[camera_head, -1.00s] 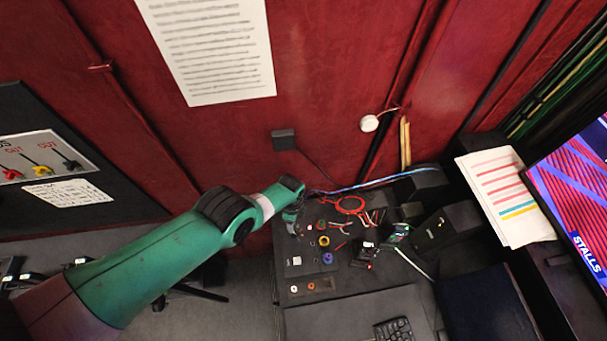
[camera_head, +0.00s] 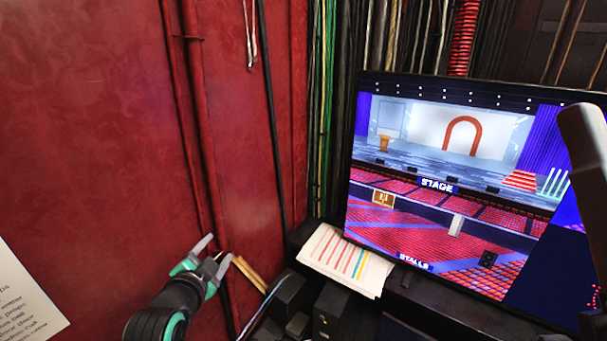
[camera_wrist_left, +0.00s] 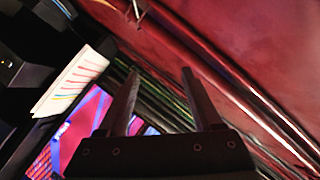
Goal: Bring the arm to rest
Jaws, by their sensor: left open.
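My left gripper (camera_head: 214,253) is raised in the lower left of the head view, in front of the red wall, with its fingers pointing up and apart. Nothing is between them. In the left wrist view both fingers of my left gripper (camera_wrist_left: 160,72) stand apart and empty, with dark cables and the red wall behind them. The gripper's base shows at the bottom of that view. My right gripper is not in view. The panel with the buttons is out of the head view.
A large screen (camera_head: 450,130) shows a stage and stalls on the right. A sheet with coloured bars (camera_head: 345,262) lies in front of it, and shows in the left wrist view (camera_wrist_left: 75,80). Cables (camera_head: 325,110) hang in the corner. The red wall (camera_head: 90,120) fills the left.

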